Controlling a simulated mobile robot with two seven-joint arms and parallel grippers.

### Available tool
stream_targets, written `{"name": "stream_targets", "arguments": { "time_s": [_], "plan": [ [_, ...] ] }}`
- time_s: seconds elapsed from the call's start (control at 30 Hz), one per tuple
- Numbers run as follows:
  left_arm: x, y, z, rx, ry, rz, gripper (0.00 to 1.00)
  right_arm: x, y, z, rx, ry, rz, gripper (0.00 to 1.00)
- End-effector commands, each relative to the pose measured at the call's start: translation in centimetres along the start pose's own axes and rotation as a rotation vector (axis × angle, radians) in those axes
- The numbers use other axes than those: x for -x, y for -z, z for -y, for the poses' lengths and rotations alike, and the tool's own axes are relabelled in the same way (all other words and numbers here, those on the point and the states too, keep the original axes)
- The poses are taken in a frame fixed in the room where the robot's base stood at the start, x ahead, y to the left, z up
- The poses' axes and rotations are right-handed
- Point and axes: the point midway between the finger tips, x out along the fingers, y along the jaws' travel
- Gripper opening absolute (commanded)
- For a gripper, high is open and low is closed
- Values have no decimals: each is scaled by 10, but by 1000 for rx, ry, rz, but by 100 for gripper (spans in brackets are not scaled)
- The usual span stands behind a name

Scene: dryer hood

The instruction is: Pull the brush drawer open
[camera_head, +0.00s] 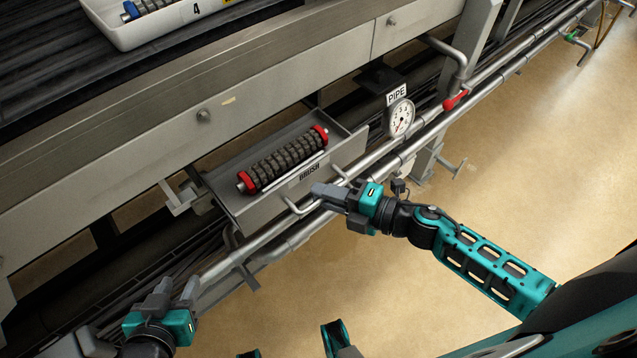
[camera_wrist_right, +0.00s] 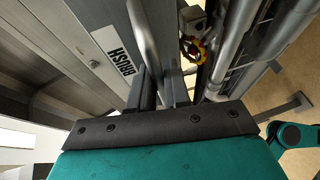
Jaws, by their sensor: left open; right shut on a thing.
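The brush drawer (camera_head: 240,208) is a grey metal tray labelled BRUSH, jutting out below the long machine beam. A dark brush roller with red ends (camera_head: 284,160) lies in it. The drawer's bar handle (camera_head: 291,207) runs along its front and also shows in the right wrist view (camera_wrist_right: 142,38), beside the BRUSH label (camera_wrist_right: 121,62). My right gripper (camera_head: 322,190) is shut on the handle; in the right wrist view its fingers (camera_wrist_right: 160,92) reach the bar, and their tips are partly hidden. My left gripper (camera_head: 176,289) is open and empty at lower left, apart from the drawer.
Pipes (camera_head: 385,162) run diagonally close in front of the drawer. A PIPE gauge (camera_head: 400,118) and a red valve lever (camera_head: 455,100) are to the right. A white tray (camera_head: 150,30) sits on top of the machine. The floor (camera_head: 540,170) at right is clear.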

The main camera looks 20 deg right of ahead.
Motion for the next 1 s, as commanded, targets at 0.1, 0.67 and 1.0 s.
{"name": "stream_targets", "arguments": {
  "time_s": [0.1, 0.67, 1.0],
  "plan": [
    [1, 1, 1, 0, 2, -1, 43, 5, 1, 1, 0, 0, 1, 0],
    [1, 4, 2, 0, 4, -8, 43, 7, 2, 1, 1, -1, 1, 26],
    [1, 5, 2, 1, 4, -9, 43, 6, 2, 1, 0, -1, 0, 38]
  ]
}}
